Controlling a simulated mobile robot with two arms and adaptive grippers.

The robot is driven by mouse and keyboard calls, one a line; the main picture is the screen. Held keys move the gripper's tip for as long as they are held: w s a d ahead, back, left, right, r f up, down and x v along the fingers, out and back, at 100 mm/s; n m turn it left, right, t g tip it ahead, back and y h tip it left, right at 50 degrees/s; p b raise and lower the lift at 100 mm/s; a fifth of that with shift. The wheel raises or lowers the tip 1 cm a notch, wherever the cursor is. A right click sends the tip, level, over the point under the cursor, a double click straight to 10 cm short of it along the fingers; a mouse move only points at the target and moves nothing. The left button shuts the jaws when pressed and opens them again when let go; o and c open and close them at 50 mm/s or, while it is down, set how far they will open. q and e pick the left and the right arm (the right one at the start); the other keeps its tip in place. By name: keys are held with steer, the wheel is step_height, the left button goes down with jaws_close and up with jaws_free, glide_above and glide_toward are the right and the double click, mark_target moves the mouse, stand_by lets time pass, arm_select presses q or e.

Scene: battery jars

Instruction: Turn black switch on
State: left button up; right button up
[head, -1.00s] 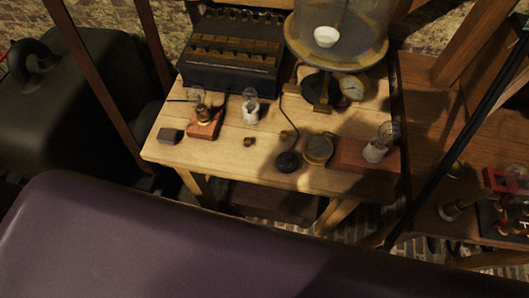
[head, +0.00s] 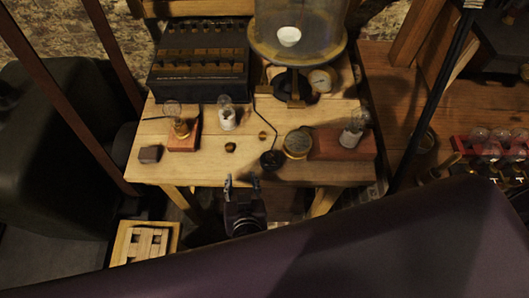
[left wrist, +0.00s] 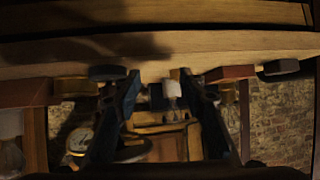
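A small round black piece (head: 271,160), which looks like the black switch, lies near the front edge of the wooden table (head: 200,163), with a thin wire running back from it. It also shows in the left wrist view (left wrist: 108,72), where the picture is upside down. My left gripper (head: 242,184) is open and empty at the table's front edge, a little to the left of the black piece and nearer me. In the left wrist view its two fingers (left wrist: 160,105) stand wide apart, the left one beside the black piece. My right gripper is not in view.
A brass disc (head: 297,143) and a red block with a bulb (head: 345,143) lie right of the black piece. Two small brass knobs (head: 231,147) sit left of it. A white-based bulb (head: 228,118), a black box (head: 200,75) and a glass jar (head: 297,30) stand behind.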

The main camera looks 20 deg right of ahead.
arm_select(q)
steer(key=m+t+h, duration=0.1)
steer(key=h, duration=0.1)
glide_toward(271, 154)
steer(key=a+x, duration=0.1)
steer(key=x, duration=0.1)
steer(key=d, duration=0.1)
steer(key=shift+t, duration=0.3)
steer(key=p+x, duration=0.1)
steer(key=x, duration=0.5)
steer(key=shift+w+f+p, duration=0.2)
steer(key=shift+p, duration=0.15)
steer(key=shift+x, duration=0.85)
steer(key=shift+f, duration=0.1)
jaws_close()
